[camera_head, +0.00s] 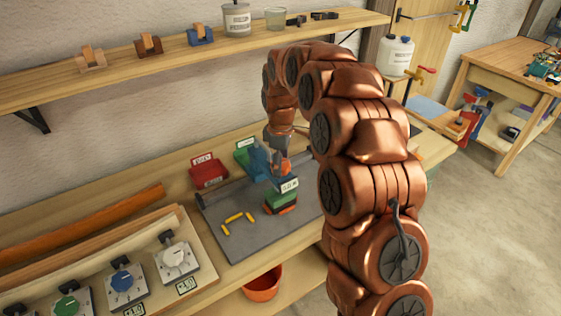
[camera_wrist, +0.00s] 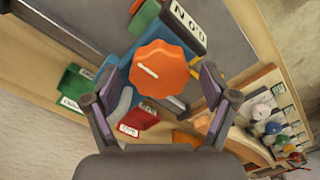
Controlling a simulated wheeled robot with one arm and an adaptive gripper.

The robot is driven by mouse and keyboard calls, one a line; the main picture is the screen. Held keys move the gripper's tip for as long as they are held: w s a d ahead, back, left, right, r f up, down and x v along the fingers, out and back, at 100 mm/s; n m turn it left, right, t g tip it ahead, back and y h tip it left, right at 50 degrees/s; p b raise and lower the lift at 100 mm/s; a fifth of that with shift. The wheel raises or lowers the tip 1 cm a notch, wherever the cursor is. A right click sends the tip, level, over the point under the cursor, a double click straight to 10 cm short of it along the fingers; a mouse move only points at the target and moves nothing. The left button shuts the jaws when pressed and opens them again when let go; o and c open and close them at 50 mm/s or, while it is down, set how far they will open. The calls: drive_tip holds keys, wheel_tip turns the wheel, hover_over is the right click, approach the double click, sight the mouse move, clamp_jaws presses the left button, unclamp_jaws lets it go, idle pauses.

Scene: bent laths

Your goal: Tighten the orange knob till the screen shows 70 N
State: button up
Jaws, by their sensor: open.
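The orange knob (camera_wrist: 160,68) has a white line mark and fills the middle of the wrist view. In the head view only a bit of the knob (camera_head: 286,166) shows below my gripper (camera_head: 279,148). In the wrist view my gripper (camera_wrist: 160,82) is open, a finger on either side of the knob, with gaps between fingers and knob. The knob sits on a blue device (camera_wrist: 118,45). The white screen (camera_wrist: 184,24) beside it appears upside down and seems to read 0.0 N. The screen (camera_head: 289,186) is too small to read in the head view.
A red box (camera_head: 208,172) and a green box (camera_head: 246,148) stand behind the grey mat (camera_head: 245,240). Several yellow pieces (camera_head: 234,217) lie on the mat. A panel with dials (camera_head: 125,262) is at the left, an orange bucket (camera_head: 262,284) below the bench.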

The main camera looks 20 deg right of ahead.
drive_tip(key=shift+c, duration=0.3)
drive_tip(key=c, duration=1.1)
drive_tip(key=shift+b, duration=0.35)
